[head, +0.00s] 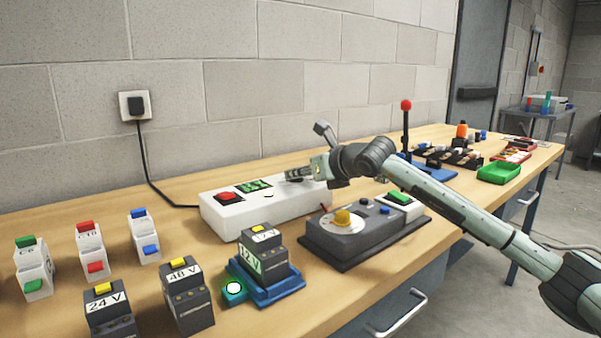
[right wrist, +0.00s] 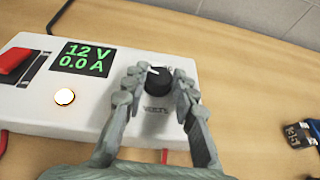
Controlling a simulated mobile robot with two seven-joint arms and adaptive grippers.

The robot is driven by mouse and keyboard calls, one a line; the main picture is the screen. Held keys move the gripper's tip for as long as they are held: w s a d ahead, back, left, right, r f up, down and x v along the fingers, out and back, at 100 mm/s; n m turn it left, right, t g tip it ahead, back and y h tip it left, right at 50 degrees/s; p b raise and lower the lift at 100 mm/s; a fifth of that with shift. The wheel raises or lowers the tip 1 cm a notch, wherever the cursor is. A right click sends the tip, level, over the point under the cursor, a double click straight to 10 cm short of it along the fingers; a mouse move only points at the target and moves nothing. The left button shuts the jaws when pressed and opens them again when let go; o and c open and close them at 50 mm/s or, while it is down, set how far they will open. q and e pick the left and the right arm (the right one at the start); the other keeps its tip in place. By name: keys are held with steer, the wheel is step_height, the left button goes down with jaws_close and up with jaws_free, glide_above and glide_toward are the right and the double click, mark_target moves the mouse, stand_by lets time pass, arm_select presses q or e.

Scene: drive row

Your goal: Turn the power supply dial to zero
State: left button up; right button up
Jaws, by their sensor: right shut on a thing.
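My right gripper (right wrist: 159,77) is shut on the dial, one finger on each side. In the head view my right gripper (head: 303,175) reaches the box's right part and hides the dial. My left gripper is in neither view.
A red switch (right wrist: 14,61) and a lit white button (right wrist: 64,97) are on the box. Battery packs (head: 186,295) and several breakers (head: 92,250) fill the left. A red-topped lever (head: 406,125) rises behind my arm.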

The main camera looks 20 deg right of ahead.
jaws_close()
